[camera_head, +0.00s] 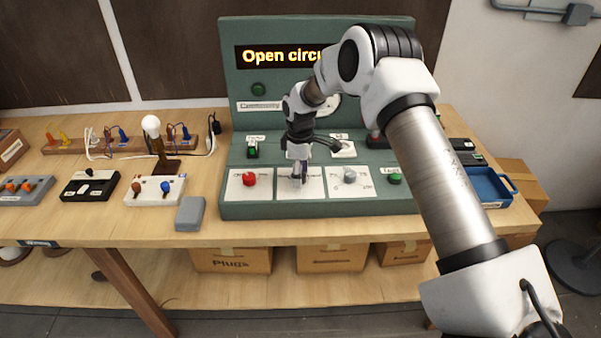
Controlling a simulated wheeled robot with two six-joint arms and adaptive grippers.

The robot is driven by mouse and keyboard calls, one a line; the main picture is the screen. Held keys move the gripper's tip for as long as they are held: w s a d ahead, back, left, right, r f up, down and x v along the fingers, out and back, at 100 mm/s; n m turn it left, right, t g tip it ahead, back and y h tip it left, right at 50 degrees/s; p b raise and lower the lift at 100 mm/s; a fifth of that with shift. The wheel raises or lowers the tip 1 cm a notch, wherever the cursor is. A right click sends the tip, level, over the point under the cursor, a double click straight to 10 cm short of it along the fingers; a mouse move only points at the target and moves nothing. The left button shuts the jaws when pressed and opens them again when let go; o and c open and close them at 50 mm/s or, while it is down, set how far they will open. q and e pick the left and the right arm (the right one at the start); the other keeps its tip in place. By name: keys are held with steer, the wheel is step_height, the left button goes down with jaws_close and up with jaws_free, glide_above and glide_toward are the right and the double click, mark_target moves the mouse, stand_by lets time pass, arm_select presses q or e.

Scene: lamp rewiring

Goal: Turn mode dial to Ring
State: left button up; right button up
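A green test panel (235,211) stands on the wooden table with a display reading "Open circu…", the rest hidden by my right arm. Its lower face has white plates with a red knob (249,179) on the left and a grey knob (349,176) on the right. My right gripper (299,180) points down at the middle plate, at or just above it. The gripper covers whatever knob sits there, and I cannot tell whether its fingers are closed. The dial labels are too small to read. My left gripper is not in view.
A lamp with a white bulb (151,126), switch boxes (89,186) and a grey block (190,214) lie left of the panel. A blue tray (488,187) is at the right. Boxes (233,260) sit on the shelf below.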

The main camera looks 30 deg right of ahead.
step_height(320, 180, up, 12)
stand_by(0.5)
steer(key=shift+w, duration=0.1)
